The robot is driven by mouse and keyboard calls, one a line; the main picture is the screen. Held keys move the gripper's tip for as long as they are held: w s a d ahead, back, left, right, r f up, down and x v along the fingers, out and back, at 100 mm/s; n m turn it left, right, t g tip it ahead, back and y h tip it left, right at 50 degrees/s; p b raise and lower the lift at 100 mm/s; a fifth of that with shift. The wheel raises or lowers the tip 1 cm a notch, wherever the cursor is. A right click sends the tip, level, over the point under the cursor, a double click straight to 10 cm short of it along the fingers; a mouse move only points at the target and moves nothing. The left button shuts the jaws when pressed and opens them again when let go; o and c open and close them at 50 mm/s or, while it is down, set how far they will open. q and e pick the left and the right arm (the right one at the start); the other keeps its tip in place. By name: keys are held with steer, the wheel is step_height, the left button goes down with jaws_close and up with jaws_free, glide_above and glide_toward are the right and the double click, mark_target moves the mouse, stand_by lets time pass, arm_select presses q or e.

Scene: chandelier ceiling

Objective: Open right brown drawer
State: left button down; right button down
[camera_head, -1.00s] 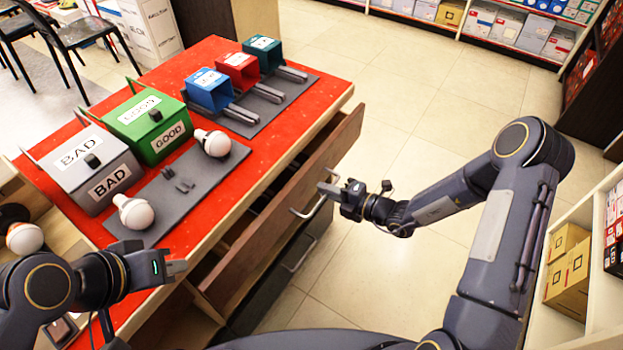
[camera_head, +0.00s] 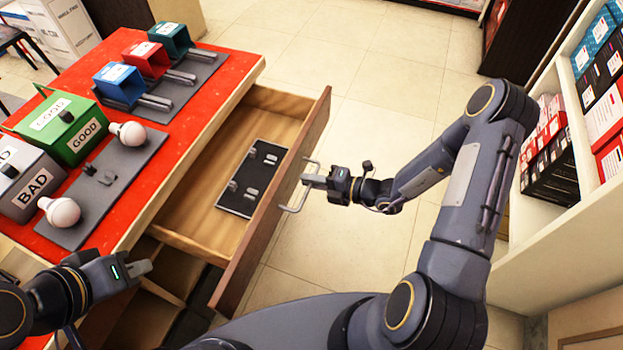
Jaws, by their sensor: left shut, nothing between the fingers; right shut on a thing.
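The brown drawer (camera_head: 222,285) under the red-topped table is pulled well out, and its light wooden inside shows. A dark tray (camera_head: 236,201) with several small metallic pieces lies on the drawer's floor. My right gripper (camera_head: 308,180) is shut on the silver bar handle (camera_head: 291,209) on the drawer's front. My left gripper (camera_head: 146,268) is shut and empty, near the table's front edge at the lower left, apart from the drawer.
On the red table (camera_head: 226,73) stand a green GOOD box (camera_head: 68,124), a grey BAD box (camera_head: 28,179), two white bulbs (camera_head: 62,211) and blue, red and teal bins (camera_head: 118,83). A white shelf (camera_head: 551,240) with boxes is close on the right. Tiled floor (camera_head: 385,120) is free beyond the drawer.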

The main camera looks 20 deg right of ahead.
stand_by(0.3)
steer(key=c, duration=1.6)
jaws_free()
steer(key=shift+c, duration=0.2)
steer(key=shift+d, duration=0.1)
steer(key=v, duration=0.7)
steer(key=shift+s+d, duration=0.25)
steer(key=shift+r, duration=0.1)
